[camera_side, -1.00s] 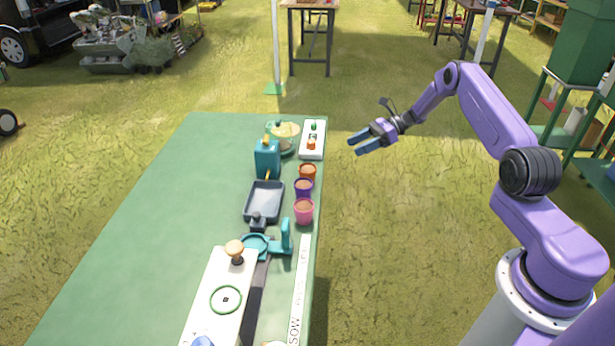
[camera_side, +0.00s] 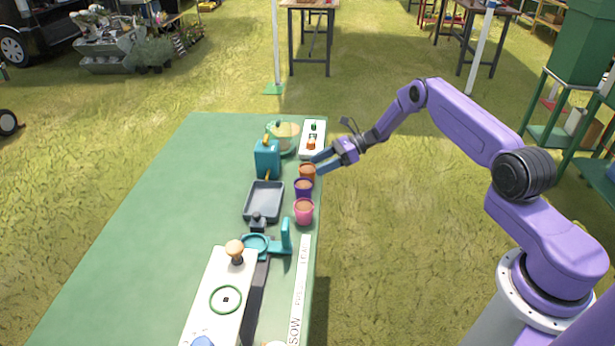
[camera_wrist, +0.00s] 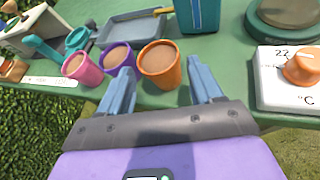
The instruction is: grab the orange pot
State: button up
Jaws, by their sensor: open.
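The orange pot (camera_side: 307,173) stands upright at the table's right edge in the side view, filled with brown soil. It also shows in the wrist view (camera_wrist: 160,66). My gripper (camera_side: 315,162) is open at the pot, with its fingers reaching over the table edge. In the wrist view my gripper (camera_wrist: 160,82) has one blue finger on each side of the orange pot, and the pot's near part lies between the fingertips. I cannot tell whether a finger touches it.
The purple pot (camera_wrist: 117,58) stands close beside the orange pot, next to the left finger. The pink pot (camera_wrist: 83,69) is further left. A white device with an orange knob (camera_wrist: 289,78) is on the right. A grey tray (camera_side: 264,201) and teal box (camera_side: 267,159) stand behind the pots.

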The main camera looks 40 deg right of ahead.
aim_at(309, 171)
jog(key=x, duration=0.4)
jog(key=shift+w+a, duration=0.1)
jog(key=shift+a, duration=0.1)
jog(key=c, duration=0.7)
jog(key=shift+c, duration=0.2)
